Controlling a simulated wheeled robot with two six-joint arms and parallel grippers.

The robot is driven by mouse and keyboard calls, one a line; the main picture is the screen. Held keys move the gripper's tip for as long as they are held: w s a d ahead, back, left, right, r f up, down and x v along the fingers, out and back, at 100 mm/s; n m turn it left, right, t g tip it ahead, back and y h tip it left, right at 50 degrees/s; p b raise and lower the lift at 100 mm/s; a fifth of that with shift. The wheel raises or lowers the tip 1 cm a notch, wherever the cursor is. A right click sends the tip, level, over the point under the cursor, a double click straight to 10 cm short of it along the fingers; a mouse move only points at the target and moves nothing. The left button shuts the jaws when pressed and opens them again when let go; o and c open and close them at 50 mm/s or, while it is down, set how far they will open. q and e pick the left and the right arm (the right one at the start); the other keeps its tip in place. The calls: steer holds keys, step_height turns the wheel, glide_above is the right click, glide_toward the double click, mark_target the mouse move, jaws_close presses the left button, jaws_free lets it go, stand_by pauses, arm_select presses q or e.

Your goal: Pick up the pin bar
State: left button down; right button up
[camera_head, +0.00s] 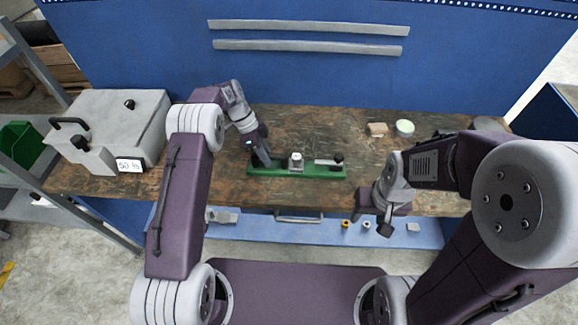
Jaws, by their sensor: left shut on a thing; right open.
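A green board (318,170) lies on the brown worktop, with a small pale block (296,161) near its middle and a grey bar with a black knob (330,162) at its right end. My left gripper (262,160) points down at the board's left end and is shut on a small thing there. I take that thing to be the pin bar, but the fingers hide it and its shape cannot be made out. My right gripper (372,222) is open and empty, over the worktop's front edge, right of the board and apart from it.
A grey machine (118,120) stands at the worktop's left end. A tan block (377,129) and a pale round container (404,127) stand at the back right. A blue lower shelf (300,231) holds several small parts.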

arm_select(q)
steer(key=shift+r, duration=0.1)
steer(key=shift+r+b, duration=0.3)
steer(key=shift+r, duration=0.55)
steer(key=shift+s+d+r, duration=0.1)
steer(key=shift+d+r, duration=0.05)
steer(key=shift+r, duration=0.5)
steer(key=shift+d+r, duration=0.15)
steer(key=shift+r, duration=0.45)
steer(key=s+d+r+b, duration=0.2)
steer(key=d+r, duration=0.4)
steer(key=d, duration=0.4)
steer(key=shift+s+d+r, duration=0.25)
steer(key=shift+s+r, duration=0.15)
steer(key=shift+s, duration=0.45)
steer(key=shift+w+a+f+b, duration=0.35)
steer(key=shift+w+a+f, duration=0.3)
steer(key=shift+a+f, duration=1.1)
steer(key=shift+w+a+f+b, duration=0.35)
steer(key=shift+w+a+f, duration=0.25)
steer(key=shift+a+f, duration=1.15)
steer(key=shift+w+a+f+b, duration=0.35)
steer(key=shift+w+a+f, duration=0.3)
steer(key=shift+a+f, duration=1.1)
steer(key=shift+a+f+b, duration=0.3)
steer(key=shift+b, duration=0.05)
